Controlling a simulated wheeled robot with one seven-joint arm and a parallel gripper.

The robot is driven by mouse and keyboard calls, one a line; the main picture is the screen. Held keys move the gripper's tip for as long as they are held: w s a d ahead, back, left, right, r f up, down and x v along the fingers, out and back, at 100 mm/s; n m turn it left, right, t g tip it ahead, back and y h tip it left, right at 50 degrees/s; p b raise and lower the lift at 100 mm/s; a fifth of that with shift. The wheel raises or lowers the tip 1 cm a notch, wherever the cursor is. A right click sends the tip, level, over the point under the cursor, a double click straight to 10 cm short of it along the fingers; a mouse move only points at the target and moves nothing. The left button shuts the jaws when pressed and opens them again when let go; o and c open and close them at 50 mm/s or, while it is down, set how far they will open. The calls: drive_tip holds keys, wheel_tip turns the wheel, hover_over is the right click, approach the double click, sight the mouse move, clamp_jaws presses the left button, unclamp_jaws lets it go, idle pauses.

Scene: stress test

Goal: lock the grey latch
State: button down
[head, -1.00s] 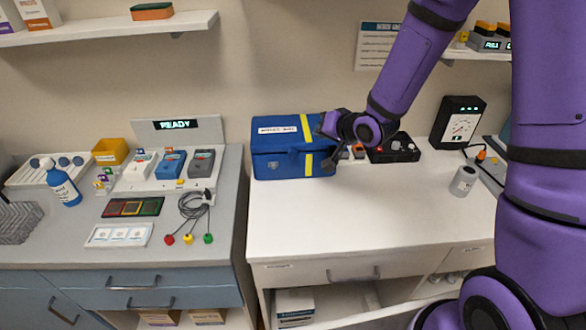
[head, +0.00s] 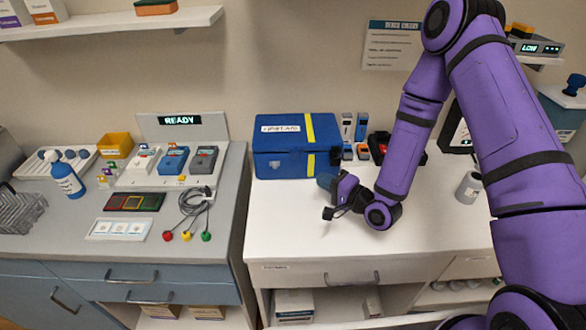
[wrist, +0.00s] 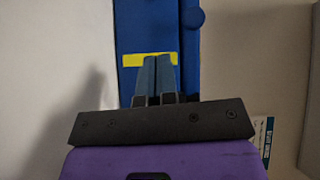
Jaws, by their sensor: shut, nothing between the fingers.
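The blue box (head: 275,141) has a white label and a yellow stripe, and stands at the back of the white counter with its lid down. A small grey patch on its front, left of the stripe, looks like the grey latch (head: 275,168); its position is too small to tell. My gripper (head: 322,181) is in front of the box's lower right corner. In the wrist view its fingers (wrist: 158,60) are together and empty, pointing at the blue box (wrist: 145,25) and overlapping the yellow stripe. Contact cannot be told. The latch is not recognisable in the wrist view.
The white counter (head: 290,220) is clear in front of the box. Small devices (head: 354,127) stand just right of the box, partly behind my arm. A grey canister (head: 468,187) stands at the right. The left bench (head: 60,235) holds instruments, beyond a gap.

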sight(274, 167)
drive_tip(key=shift+s+d+f+m+t, duration=0.25)
drive_tip(key=shift+s+f+m+t, duration=0.05)
drive_tip(key=shift+s+f+m, duration=0.2)
drive_tip(key=shift+w, duration=0.1)
drive_tip(key=x, duration=0.9)
drive_tip(key=shift+w+a, duration=0.25)
drive_tip(key=shift+a, duration=0.1)
drive_tip(key=a, duration=0.3)
drive_tip(key=shift+w, duration=0.1)
drive_tip(key=shift+a, duration=0.55)
drive_tip(key=shift+a, duration=1.2)
drive_tip(key=shift+w, duration=0.1)
